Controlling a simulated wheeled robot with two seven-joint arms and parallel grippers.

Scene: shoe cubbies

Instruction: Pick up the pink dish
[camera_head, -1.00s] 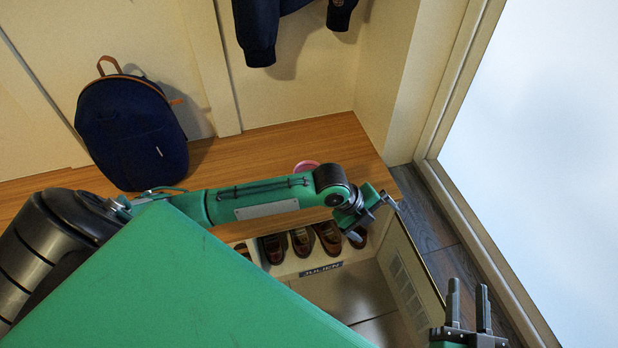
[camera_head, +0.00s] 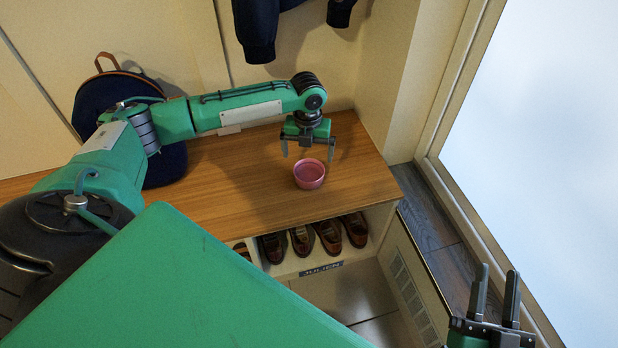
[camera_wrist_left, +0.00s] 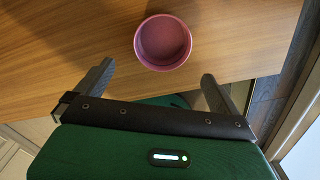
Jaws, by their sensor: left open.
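The pink dish (camera_head: 309,175) is a small round bowl standing upright on the wooden bench top, near its right end. My left gripper (camera_head: 307,156) is open and empty, pointing down above and just behind the dish in the head view. In the left wrist view the dish (camera_wrist_left: 163,42) lies beyond the fingertips, roughly centred between the two spread fingers (camera_wrist_left: 157,76), and nothing is between them. My right gripper (camera_head: 495,292) is at the lower right, its two fingers apart with nothing between them, far from the dish.
The wooden bench (camera_head: 238,187) is clear around the dish. A dark blue backpack (camera_head: 165,166) leans on the wall behind my left arm. Several brown shoes (camera_head: 328,234) stand in the cubby below. A dark jacket (camera_head: 262,25) hangs above. A wall corner is at the right.

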